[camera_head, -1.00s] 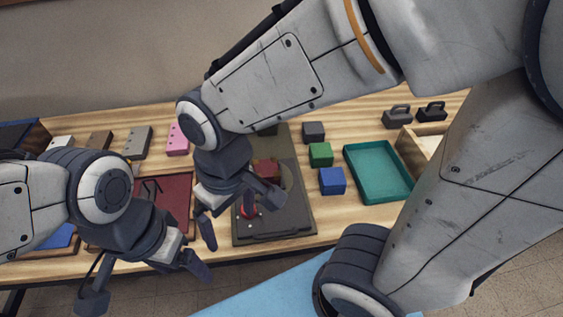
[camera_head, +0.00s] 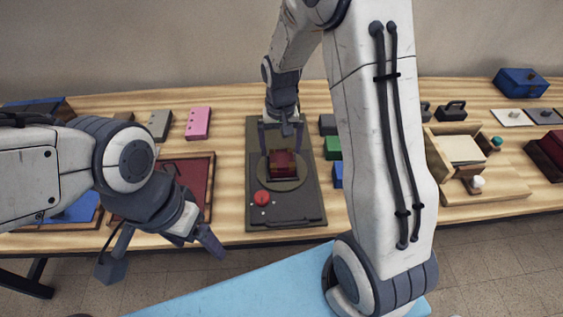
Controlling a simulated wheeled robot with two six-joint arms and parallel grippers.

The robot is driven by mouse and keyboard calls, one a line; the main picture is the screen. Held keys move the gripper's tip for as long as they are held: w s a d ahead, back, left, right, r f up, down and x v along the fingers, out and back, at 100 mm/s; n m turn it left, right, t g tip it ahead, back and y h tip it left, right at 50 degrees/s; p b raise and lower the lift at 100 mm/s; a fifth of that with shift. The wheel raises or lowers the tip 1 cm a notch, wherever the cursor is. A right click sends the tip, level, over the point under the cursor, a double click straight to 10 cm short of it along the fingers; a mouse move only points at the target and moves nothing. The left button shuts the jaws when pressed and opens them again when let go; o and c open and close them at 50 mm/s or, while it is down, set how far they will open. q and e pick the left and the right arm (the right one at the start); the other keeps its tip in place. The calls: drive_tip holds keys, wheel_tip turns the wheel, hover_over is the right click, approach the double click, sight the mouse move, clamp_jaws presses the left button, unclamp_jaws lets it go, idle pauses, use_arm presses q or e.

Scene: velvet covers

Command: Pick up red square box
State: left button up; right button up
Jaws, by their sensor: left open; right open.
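The red square box (camera_head: 284,164) sits on a round disc on a dark grey board (camera_head: 287,212) in the middle of the table. My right gripper (camera_head: 281,143) is open at the box's far side, pointing down, with a finger towards each side of it. I cannot tell whether the fingers touch the box. My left gripper (camera_head: 161,252) is open and empty near the table's front edge, left of the board.
A red button (camera_head: 261,198) is on the board's near part. Green (camera_head: 332,148) and blue (camera_head: 338,174) blocks stand just right of the board, partly behind my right arm. A red tray (camera_head: 190,172) lies to the left. A wooden holder (camera_head: 480,189) stands right.

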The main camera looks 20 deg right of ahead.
sight(281, 158)
drive_tip(key=f, duration=0.4)
drive_tip(key=shift+s+f+p, duration=0.25)
drive_tip(key=shift+f+p, duration=0.05)
drive_tip(key=shift+f, duration=0.1)
drive_tip(key=c, duration=1.2)
drive_tip(key=shift+r, duration=0.15)
drive_tip(key=shift+c, duration=0.2)
